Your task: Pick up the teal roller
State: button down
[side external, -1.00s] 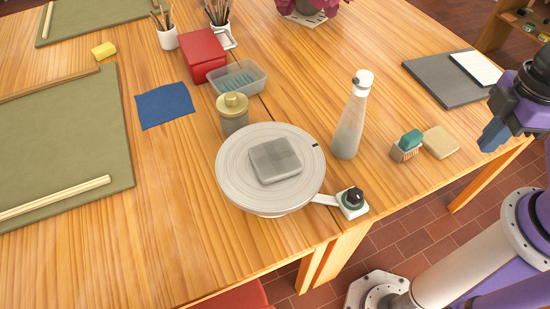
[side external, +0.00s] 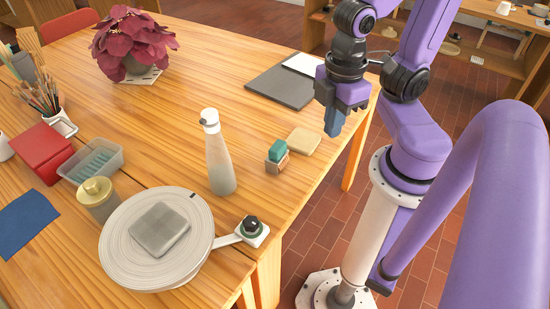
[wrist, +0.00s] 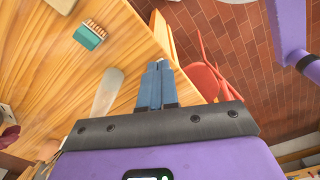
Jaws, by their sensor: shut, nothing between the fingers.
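The teal roller (side external: 278,150) is a small teal piece with a brown, ridged part below it, near the table's right edge. It also shows in the wrist view at upper left (wrist: 88,37). My gripper (side external: 333,128) hangs by the table's right edge, to the right of the roller and apart from it. Its blue fingers, pressed together and empty, show in the wrist view (wrist: 160,68). The roller's underside is hidden.
A tan block (side external: 304,141) lies close beside the roller. A tall bottle (side external: 218,160) stands to its left. A dark grey board (side external: 280,88) lies behind. A round wheel (side external: 120,245) with a grey slab and a knob (side external: 251,227) are at the front.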

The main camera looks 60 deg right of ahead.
dwell(0.4)
jog(key=c, duration=0.7)
grip_release()
jog(key=n, duration=0.6)
send_over(278, 146)
notch_tip(278, 146, down, 6)
jog(key=shift+g, duration=0.4)
jog(key=shift+w+f, duration=0.1)
jog(key=shift+f, duration=8.6)
